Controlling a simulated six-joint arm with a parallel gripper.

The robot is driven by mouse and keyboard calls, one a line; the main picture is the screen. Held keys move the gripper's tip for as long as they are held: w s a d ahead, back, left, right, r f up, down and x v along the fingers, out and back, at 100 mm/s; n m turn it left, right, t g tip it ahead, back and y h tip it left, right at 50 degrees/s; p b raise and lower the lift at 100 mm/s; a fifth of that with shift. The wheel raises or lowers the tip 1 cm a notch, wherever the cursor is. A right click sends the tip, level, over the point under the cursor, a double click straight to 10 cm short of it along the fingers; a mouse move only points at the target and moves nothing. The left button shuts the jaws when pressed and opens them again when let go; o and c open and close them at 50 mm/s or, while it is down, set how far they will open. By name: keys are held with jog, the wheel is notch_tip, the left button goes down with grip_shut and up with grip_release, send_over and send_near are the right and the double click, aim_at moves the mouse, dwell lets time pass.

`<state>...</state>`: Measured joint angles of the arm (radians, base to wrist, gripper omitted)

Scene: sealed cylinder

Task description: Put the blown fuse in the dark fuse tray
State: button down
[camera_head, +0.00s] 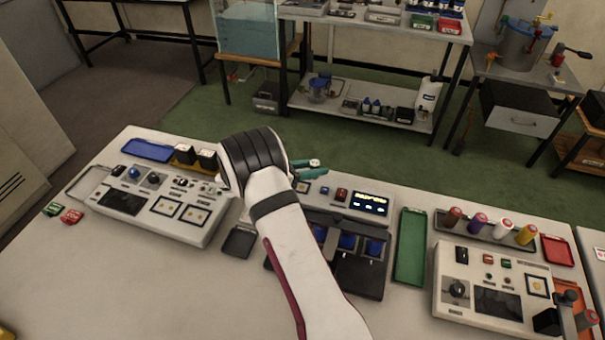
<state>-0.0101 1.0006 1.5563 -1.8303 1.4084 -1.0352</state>
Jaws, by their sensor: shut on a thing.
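My gripper (312,164) shows only as small teal fingertips beyond my white wrist, above the back of the middle unit. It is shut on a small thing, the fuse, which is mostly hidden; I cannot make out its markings. A small dark tray (239,242) lies on the bench left of the middle unit, below and left of my gripper, and looks empty. The middle unit has a dark block (358,275) with several blue parts in front, partly hidden by my arm, and a lit display (370,203) behind.
A white control panel (155,200) stands at left, with a blue tray (147,151) behind it. A green tray (411,246) and another white panel (487,290) are at right. Colored cylinders (478,222) stand behind that panel.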

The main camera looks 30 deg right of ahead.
jog(key=s+d+r, duration=0.5)
jog(key=s, duration=0.1)
jog(key=n+t+y, duration=0.2)
jog(key=n+t, duration=0.2)
jog(key=t, duration=0.1)
send_over(239, 245)
notch_tip(239, 245, down, 4)
jog(key=r, duration=0.1)
notch_tip(239, 245, down, 11)
jog(key=shift+r, duration=0.2)
jog(key=shift+f, duration=0.1)
jog(key=c, duration=0.6)
grip_release()
